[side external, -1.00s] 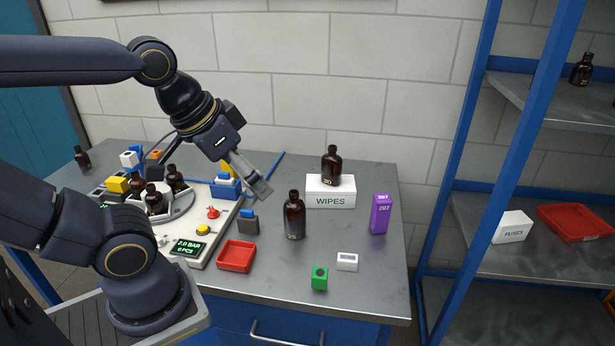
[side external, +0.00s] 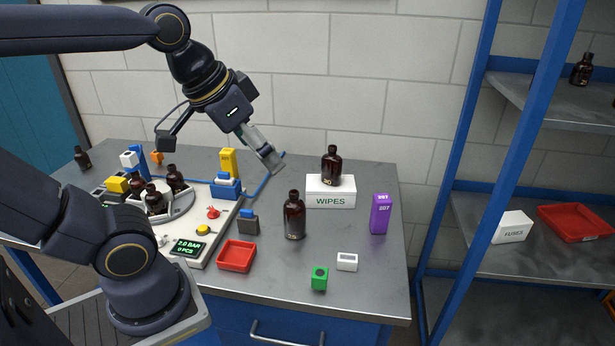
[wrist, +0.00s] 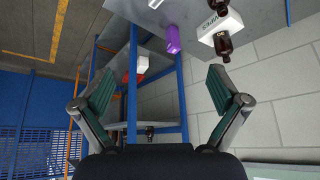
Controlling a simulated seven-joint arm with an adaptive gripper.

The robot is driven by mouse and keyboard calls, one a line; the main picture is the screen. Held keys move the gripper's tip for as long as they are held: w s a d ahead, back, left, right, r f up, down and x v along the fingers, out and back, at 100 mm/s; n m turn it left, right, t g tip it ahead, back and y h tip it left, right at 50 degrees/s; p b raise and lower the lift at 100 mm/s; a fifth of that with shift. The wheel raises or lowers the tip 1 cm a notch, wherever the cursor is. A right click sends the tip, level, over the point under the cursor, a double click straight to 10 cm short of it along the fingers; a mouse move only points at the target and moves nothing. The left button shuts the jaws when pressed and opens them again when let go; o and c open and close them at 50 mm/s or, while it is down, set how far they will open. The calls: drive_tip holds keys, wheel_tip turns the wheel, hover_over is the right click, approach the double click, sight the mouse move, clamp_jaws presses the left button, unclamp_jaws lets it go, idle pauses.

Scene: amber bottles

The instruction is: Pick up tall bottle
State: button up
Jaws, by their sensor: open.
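A tall brown bottle (side external: 294,215) with a dark cap stands upright on the grey table, in front of the wipes box. Another brown bottle (side external: 332,166) stands on top of the white wipes box (side external: 330,191); this bottle also shows in the wrist view (wrist: 222,45). My gripper (side external: 277,166) is in the air above the table, to the left of the wipes box and apart from both bottles. In the wrist view its two fingers (wrist: 160,100) are spread wide with nothing between them.
A turntable (side external: 181,209) with several brown bottles stands at the left. A red tray (side external: 237,256), a green block (side external: 320,279), a white block (side external: 347,262) and a purple box (side external: 379,214) lie around the table's front and right. A blue-framed shelf (side external: 462,150) stands to the right.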

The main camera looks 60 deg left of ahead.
drive_tip(key=w+a+r+g, duration=0.1)
drive_tip(key=w+a+r, duration=0.15)
drive_tip(key=w, duration=0.45)
drive_tip(key=n+g, duration=0.4)
drive_tip(key=g, duration=0.1)
hover_over(295, 205)
drive_tip(key=a, duration=0.2)
wheel_tip(295, 205, down, 17)
drive_tip(key=f, duration=1)
drive_tip(key=shift+w+d, duration=0.15)
drive_tip(key=shift+w, duration=0.25)
drive_tip(key=shift+f, duration=3)
drive_tip(key=c, duration=1.3)
drive_tip(key=shift+c, duration=0.4)
drive_tip(key=shift+r, duration=0.15)
